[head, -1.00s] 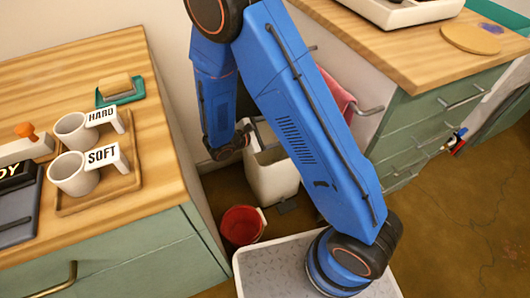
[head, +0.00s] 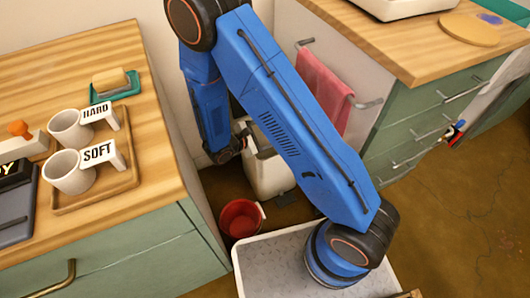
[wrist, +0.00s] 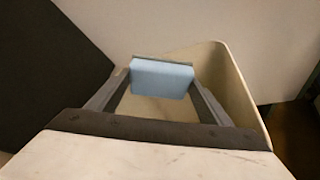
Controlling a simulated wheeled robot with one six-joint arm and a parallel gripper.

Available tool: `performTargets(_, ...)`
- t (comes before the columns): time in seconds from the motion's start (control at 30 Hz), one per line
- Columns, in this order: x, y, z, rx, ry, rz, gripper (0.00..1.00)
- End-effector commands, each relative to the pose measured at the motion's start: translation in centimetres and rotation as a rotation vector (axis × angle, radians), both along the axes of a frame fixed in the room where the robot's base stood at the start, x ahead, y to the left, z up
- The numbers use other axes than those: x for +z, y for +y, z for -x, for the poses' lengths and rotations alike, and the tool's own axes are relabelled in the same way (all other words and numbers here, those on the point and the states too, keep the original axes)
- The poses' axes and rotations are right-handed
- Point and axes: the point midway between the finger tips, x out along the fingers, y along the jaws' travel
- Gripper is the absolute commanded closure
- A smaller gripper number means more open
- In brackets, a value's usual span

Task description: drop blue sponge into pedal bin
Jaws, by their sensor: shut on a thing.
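The blue sponge (wrist: 161,82) is a light blue block in the wrist view. My gripper (wrist: 162,76) is shut on it, with one dark finger at each side. Behind and below the sponge is the open mouth of the cream pedal bin (wrist: 235,88); the sponge appears over this opening, but its height above the rim is hard to tell. In the head view the pedal bin (head: 270,178) stands on the floor between the two counters, partly behind my blue arm. The sponge and fingertips cannot be made out there.
A red bucket (head: 240,218) stands on the floor in front of the bin. A pink towel (head: 324,88) hangs on a rail at the right counter. The left counter holds a wooden tray (head: 97,198) with two cups, and a sponge on a green dish (head: 116,92).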

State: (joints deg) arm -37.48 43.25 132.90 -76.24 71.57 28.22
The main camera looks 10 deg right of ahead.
Motion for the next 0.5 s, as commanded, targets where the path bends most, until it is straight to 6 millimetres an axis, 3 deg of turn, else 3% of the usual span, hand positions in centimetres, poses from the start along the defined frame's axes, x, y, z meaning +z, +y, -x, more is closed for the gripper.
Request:
performTargets(0.2,0.00,0.01,-0.01,0.000,-0.001,0.000,0.48)
performTargets(0.23,0.01,0.00,-0.01,0.000,-0.001,0.000,0.20)
performTargets(0.3,0.01,0.00,-0.02,0.000,-0.001,0.000,0.05)
performTargets(0.5,0.01,0.01,-0.01,0.000,-0.001,0.000,0.05)
